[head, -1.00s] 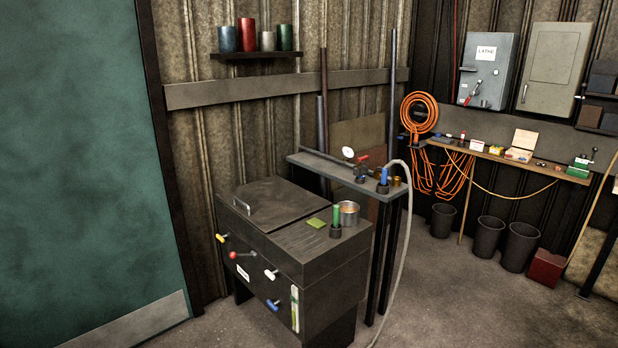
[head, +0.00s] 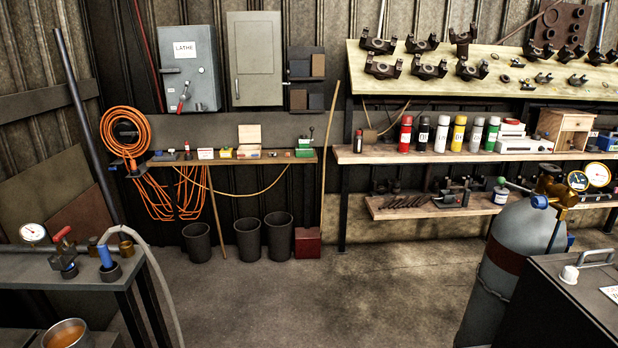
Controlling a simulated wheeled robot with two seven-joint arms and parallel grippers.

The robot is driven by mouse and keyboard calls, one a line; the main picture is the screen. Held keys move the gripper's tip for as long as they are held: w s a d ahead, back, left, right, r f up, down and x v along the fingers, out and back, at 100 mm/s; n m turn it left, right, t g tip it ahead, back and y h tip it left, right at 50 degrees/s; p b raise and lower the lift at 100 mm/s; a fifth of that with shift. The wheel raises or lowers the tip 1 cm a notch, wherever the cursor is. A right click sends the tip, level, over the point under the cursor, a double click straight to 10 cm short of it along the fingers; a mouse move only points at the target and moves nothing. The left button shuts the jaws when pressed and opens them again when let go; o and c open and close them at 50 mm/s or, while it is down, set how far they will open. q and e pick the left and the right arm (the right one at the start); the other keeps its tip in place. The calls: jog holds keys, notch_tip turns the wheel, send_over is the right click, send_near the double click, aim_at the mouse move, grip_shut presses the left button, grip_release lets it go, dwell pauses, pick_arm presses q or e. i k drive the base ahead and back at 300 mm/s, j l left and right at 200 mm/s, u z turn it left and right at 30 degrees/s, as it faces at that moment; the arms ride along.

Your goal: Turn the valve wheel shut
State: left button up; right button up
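A grey gas cylinder (head: 500,245) with a dark red band stands at the right. A brass valve fitting (head: 556,188) with two round gauges (head: 597,174) sits at its top. A small blue part (head: 540,202) and a green bar with a pale green end (head: 502,181) show beside the fitting. I cannot clearly make out a valve wheel; which of these parts it is, I cannot tell. Neither of my grippers is in view.
A dark box with a handle (head: 596,258) stands in front of the cylinder at right. A narrow bench (head: 60,272) with a gauge, red handle and hose is at left. Bins (head: 247,240) and a red box (head: 308,243) line the back wall. The middle floor is clear.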

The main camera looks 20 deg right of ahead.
aim_at(547, 169)
jog(key=i+z, duration=0.35)
jog(key=i, duration=0.5)
jog(key=i+j+z, duration=0.1)
jog(key=i+z, duration=0.25)
jog(key=i, duration=0.5)
jog(key=i+l+z, duration=0.15)
jog(key=i+z, duration=0.55)
jog(key=z, duration=0.2)
jog(key=i+j+z, duration=0.1)
jog(key=i+z, duration=0.35)
jog(key=i+j+z, duration=0.2)
jog(key=z, duration=0.3)
